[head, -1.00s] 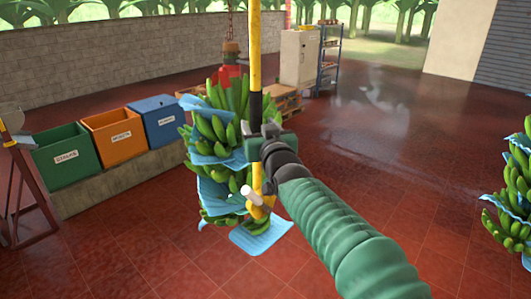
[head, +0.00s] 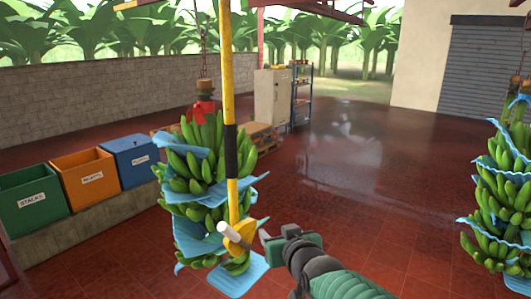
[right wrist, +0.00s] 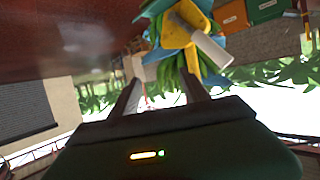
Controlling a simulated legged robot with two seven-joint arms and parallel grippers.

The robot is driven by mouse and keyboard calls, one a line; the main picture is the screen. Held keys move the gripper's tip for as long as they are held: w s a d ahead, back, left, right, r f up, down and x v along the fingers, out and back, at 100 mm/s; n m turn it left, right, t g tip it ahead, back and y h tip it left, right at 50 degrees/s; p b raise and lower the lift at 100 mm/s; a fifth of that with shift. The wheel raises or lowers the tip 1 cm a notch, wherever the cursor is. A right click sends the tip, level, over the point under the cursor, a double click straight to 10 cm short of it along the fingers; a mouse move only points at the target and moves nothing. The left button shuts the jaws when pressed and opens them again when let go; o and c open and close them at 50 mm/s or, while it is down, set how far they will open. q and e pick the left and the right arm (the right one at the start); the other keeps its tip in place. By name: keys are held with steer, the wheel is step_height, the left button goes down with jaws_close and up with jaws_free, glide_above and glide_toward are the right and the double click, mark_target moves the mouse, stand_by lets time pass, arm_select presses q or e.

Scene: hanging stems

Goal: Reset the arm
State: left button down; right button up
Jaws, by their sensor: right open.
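My right gripper (head: 264,237) is open and empty, low in the middle of the head view. It is just right of the lower end of a yellow and black pole (head: 228,85), with a small gap in the picture. The pole has a yellow bracket (head: 240,236) and a white handle (head: 229,232) at its bottom. In the right wrist view, the open fingers (right wrist: 162,80) point toward the yellow bracket (right wrist: 178,35) and white handle (right wrist: 205,42), with nothing between them. My left gripper is not in view.
A hanging banana stem (head: 185,180) with blue sheets is close behind the pole. Another stem (head: 505,200) hangs at the right edge. Green (head: 30,200), orange (head: 88,178) and blue (head: 133,160) bins stand on a ledge at left. The red floor at centre right is clear.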

steer(key=s+d+f+m+g+h, duration=0.1)
steer(key=s+d+f+g, duration=0.2)
steer(key=s+d+f, duration=0.45)
steer(key=s+d+f+m+g+h, duration=0.15)
steer(key=s+d+f, duration=0.3)
steer(key=f, duration=0.65)
steer(key=s+d+f+g, duration=0.3)
steer(key=s+f, duration=0.1)
steer(key=s, duration=0.3)
steer(key=s+d+f+g+h, duration=0.1)
steer(key=s+d+f+g, duration=0.2)
steer(key=s+f, duration=0.2)
steer(key=s+m, duration=0.1)
steer(key=s, duration=0.2)
steer(key=shift+s+d+f, duration=0.25)
steer(key=shift+s+d, duration=0.05)
steer(key=shift+d, duration=0.1)
steer(key=shift+h, duration=0.25)
steer(key=shift+d, duration=0.1)
